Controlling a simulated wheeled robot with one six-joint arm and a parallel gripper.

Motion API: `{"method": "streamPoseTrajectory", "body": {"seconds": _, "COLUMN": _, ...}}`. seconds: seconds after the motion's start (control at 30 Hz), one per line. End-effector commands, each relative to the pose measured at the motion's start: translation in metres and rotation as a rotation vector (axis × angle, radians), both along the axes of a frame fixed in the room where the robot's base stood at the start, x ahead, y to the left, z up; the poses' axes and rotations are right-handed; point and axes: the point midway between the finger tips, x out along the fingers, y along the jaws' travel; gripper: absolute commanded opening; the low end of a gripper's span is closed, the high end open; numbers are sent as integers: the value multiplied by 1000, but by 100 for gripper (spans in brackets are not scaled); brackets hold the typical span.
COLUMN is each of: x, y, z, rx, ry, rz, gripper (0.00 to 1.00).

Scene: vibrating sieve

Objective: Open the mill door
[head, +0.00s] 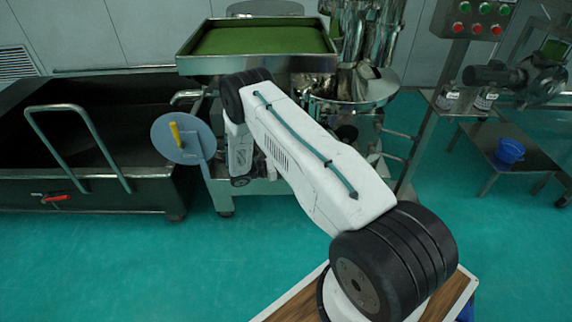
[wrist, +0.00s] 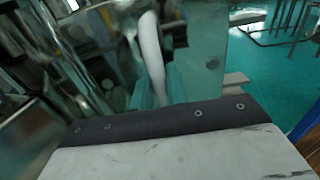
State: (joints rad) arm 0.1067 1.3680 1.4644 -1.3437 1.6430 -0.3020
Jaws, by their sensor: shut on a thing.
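My gripper (wrist: 160,90) shows in the wrist view with its teal fingers shut around the lower part of a smooth white bar-like handle (wrist: 150,48). I cannot tell for sure whether this panel is the mill door. In the head view my arm reaches to the front of the metal machine (head: 285,187), and the arm hides the fingers and the handle. A round grey disc (head: 166,150) with a yellow handle (head: 176,134) is left of my wrist.
A sieve tray (head: 205,68) of green powder tops the machine. A dark bin (head: 90,195) with a metal rail (head: 62,108) stands left. A low table (head: 535,158) with a blue bucket (head: 509,153) is right. The green floor in front is clear.

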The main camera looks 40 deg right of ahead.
Motion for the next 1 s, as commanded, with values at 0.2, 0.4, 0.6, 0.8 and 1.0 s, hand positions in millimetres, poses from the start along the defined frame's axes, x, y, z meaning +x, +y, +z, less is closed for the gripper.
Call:
{"method": "streamPoseTrajectory", "body": {"seconds": 0.2, "x": 2, "y": -3, "z": 1, "rx": -1, "ry": -4, "rz": -2, "gripper": 0}}
{"method": "streamPoseTrajectory", "body": {"seconds": 0.4, "x": 3, "y": -1, "z": 1, "rx": -2, "ry": -5, "rz": 0, "gripper": 0}}
{"method": "streamPoseTrajectory", "body": {"seconds": 0.6, "x": 5, "y": 2, "z": 1, "rx": -1, "ry": -5, "rz": 5, "gripper": 0}}
{"method": "streamPoseTrajectory", "body": {"seconds": 0.8, "x": 5, "y": 5, "z": 1, "rx": 0, "ry": -4, "rz": 8, "gripper": 34}}
{"method": "streamPoseTrajectory", "body": {"seconds": 1.0, "x": 6, "y": 8, "z": 1, "rx": -1, "ry": -2, "rz": 11, "gripper": 34}}
